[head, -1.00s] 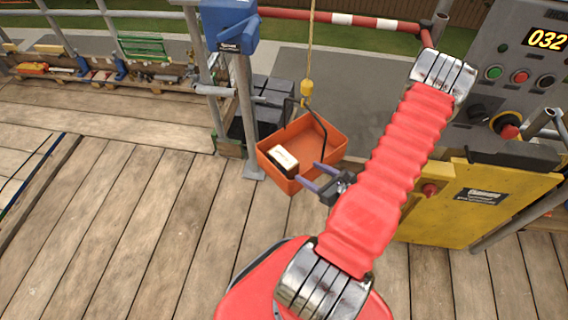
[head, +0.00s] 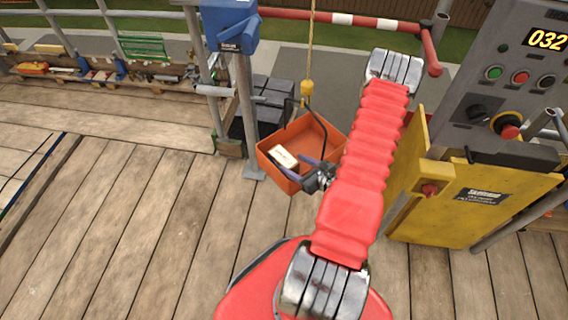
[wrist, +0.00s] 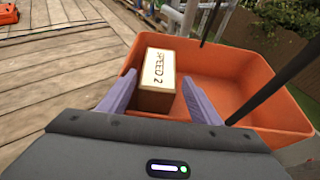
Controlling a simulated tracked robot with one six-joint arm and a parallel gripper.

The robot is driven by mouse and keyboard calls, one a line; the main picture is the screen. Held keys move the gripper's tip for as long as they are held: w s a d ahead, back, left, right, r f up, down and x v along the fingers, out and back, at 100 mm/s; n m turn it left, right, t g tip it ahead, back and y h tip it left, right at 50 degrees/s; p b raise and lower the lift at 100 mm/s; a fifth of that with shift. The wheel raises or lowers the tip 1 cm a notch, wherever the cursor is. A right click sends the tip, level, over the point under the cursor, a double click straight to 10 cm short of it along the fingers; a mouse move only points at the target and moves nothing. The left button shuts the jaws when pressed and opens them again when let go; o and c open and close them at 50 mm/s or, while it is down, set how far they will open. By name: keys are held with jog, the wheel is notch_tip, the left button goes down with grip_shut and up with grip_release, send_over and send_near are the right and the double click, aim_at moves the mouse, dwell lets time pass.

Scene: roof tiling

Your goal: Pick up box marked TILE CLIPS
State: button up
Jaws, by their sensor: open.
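A small cream-white and brown box (head: 283,156) lies in an orange hanging tray. In the wrist view this box (wrist: 158,72) shows the lettering "SPEED 2"; I see no box that reads TILE CLIPS. The orange tray (wrist: 262,118) hangs from a rope hook and its near corner also shows in the head view (head: 277,172). My gripper (head: 298,166) reaches over the tray's near right side. In the wrist view my gripper (wrist: 157,92) is open, with one purple finger either side of the box's near end. Contact between fingers and box cannot be told.
A yellow hook (head: 307,88) and dark bail rise over the tray. A blue device on a grey post (head: 245,110) stands left of it. A grey control panel (head: 500,90) and yellow panel (head: 450,200) stand right. Plank floor (head: 130,220) is clear at left.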

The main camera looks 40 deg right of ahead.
aim_at(287, 159)
jog(key=shift+x, duration=2.6)
jog(key=shift+a, duration=0.1)
jog(key=shift+c, duration=0.4)
jog(key=c, duration=1.3)
jog(key=shift+r, duration=0.15)
jog(key=shift+r, duration=4.85)
